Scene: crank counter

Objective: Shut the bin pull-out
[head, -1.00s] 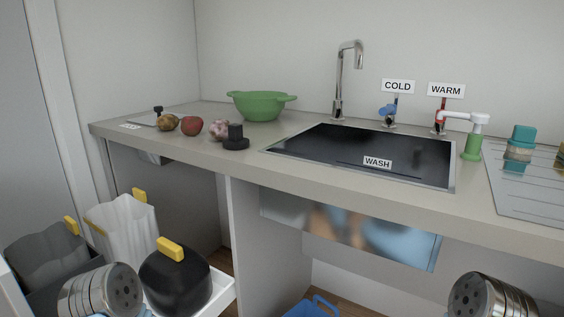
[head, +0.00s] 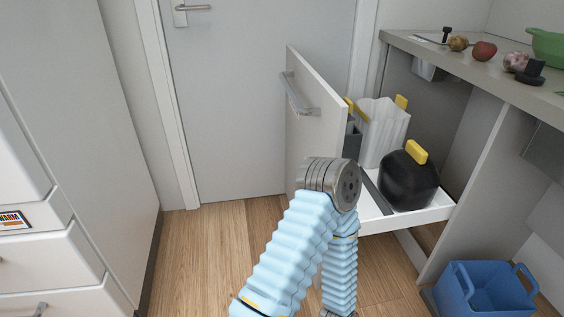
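The bin pull-out stands open below the left end of the counter. Its white front panel (head: 315,125) carries a grey bar handle (head: 297,93) on the outer face. Its white tray (head: 428,214) holds a black bin with a yellow grip (head: 408,178), a white bin (head: 381,132) and a partly hidden grey bin (head: 352,139). One of my arms, in a light blue sleeve, rises from the bottom middle, and its metal joint covers part of the panel's lower edge. Neither gripper's fingers show.
A blue bucket (head: 486,289) stands on the floor at the lower right. White drawers (head: 45,240) line the left side. A closed door (head: 255,110) is behind. The wooden floor (head: 200,250) between the drawers and the pull-out is clear.

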